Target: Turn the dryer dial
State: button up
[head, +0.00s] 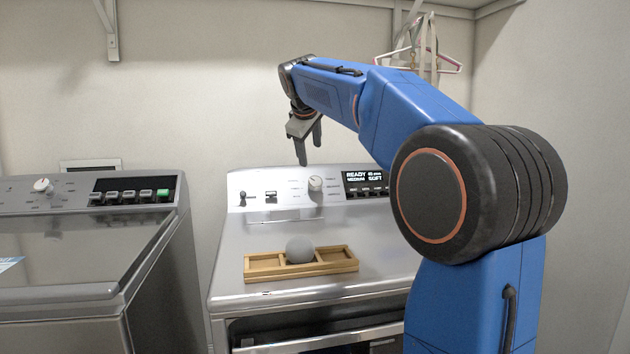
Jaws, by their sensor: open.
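The dryer (250,232) stands in the middle, with a raised control panel along its back. Its dial (315,184) is a round light knob on that panel, left of a dark display reading "READY". My gripper (309,160) hangs from my blue arm, fingers pointing down. It is open and empty, just above the panel and slightly left of the dial in the picture. It looks apart from the dial, but the depth between them is hard to judge.
A wooden divided tray (265,273) with a grey ball (299,249) sits on the dryer top. The washer (75,255) with its own knob (43,185) stands to the left. Hangers (430,62) hang behind my arm. A wall closes the right side.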

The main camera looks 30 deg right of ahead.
aim_at(314, 180)
jog(key=x, duration=1.7)
jog(key=shift+f, duration=0.1)
jog(key=c, duration=1)
jog(key=shift+o, duration=0.3)
